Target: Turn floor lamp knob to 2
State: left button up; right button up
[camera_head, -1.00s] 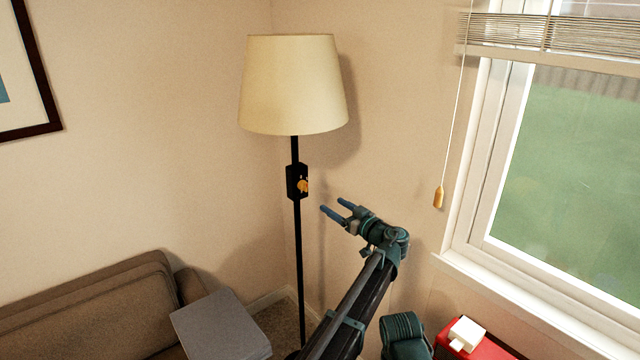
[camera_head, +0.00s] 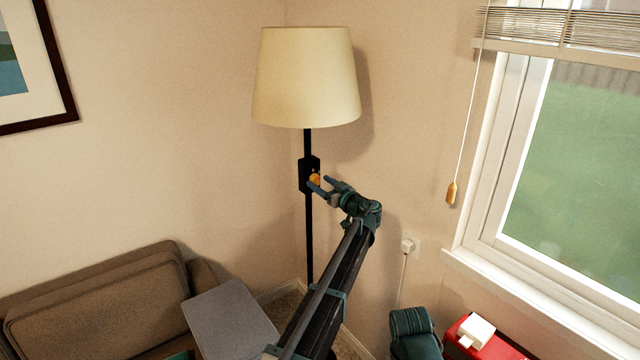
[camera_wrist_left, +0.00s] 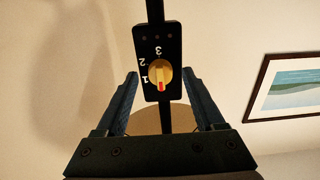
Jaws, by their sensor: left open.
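The floor lamp has a cream shade (camera_head: 306,78) on a black pole with a black control box (camera_head: 304,174). Its round yellow knob (camera_head: 315,179) faces my left gripper. In the left wrist view the knob (camera_wrist_left: 159,73) carries a red mark pointing down, away from the 3. The numerals 1, 2 and 3 run up its left side to the top, and the mark is on none of them. My left gripper (camera_head: 322,184) is open at the box. Its fingers (camera_wrist_left: 160,74) stand on either side of the knob, with gaps visible. My right gripper is not in view.
A brown sofa (camera_head: 95,305) and a grey flat-topped piece (camera_head: 232,318) stand at the lower left. A window with a blind cord (camera_head: 452,192) is on the right. A red surface (camera_head: 490,348) with a white object is at the lower right. Walls are close behind the lamp.

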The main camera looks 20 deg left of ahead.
pick_arm(q)
jog(key=shift+w+a, duration=0.25)
jog(key=shift+a, duration=0.1)
grip_shut()
